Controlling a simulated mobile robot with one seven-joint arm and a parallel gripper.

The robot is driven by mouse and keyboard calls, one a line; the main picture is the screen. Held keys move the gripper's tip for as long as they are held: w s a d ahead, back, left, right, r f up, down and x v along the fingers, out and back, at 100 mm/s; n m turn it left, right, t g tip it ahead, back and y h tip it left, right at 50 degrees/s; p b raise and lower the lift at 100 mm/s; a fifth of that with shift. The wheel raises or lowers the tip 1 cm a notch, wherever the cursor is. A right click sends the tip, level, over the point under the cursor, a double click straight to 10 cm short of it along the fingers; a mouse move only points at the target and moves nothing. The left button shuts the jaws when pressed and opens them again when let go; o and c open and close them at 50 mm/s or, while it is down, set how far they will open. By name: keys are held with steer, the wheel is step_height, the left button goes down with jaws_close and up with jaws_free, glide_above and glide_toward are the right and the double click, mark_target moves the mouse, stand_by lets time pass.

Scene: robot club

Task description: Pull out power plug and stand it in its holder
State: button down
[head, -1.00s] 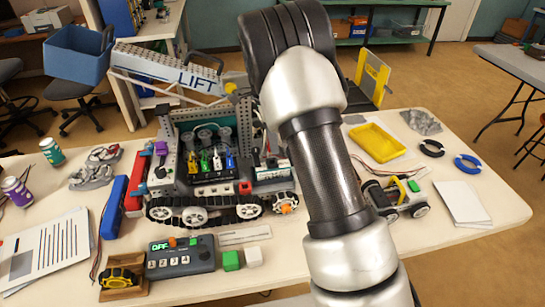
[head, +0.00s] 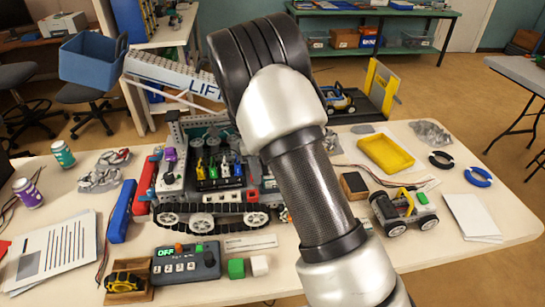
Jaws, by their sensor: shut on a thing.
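The tracked robot (head: 225,212) stands on the table with a lift arm (head: 172,72) marked "LIFT" at its upper left. A row of coloured plugs (head: 220,170), green, yellow and blue among them, stands upright in its deck. A purple plug-like part (head: 170,158) sits to their left. I cannot tell which is the power plug. My arm covers the robot's right end, and my gripper is hidden behind it. A wooden block with a dark top (head: 354,184) lies right of my arm; I cannot tell if it is the holder.
A control box (head: 186,262) reading "OFF" stands in front, beside a yellow-and-black part in a wooden cradle (head: 127,284). Green (head: 236,268) and white (head: 260,265) cubes are close by. A small wheeled car (head: 404,210) and a yellow tray (head: 386,154) stand at right.

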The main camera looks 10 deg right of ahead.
mark_target(252, 179)
steer(key=shift+s+a+f, duration=0.5)
steer(key=shift+a+f, duration=0.1)
steer(key=shift+a, duration=0.15)
steer(key=shift+f+b, duration=0.75)
steer(key=shift+f, duration=0.35)
steer(key=shift+f+b, duration=0.45)
steer(key=shift+f, duration=0.55)
stand_by(0.9)
steer(key=c, duration=1.4)
jaws_free()
steer(key=shift+o, duration=0.2)
steer(key=shift+r+p, duration=2.3)
steer(key=shift+r, duration=1.25)
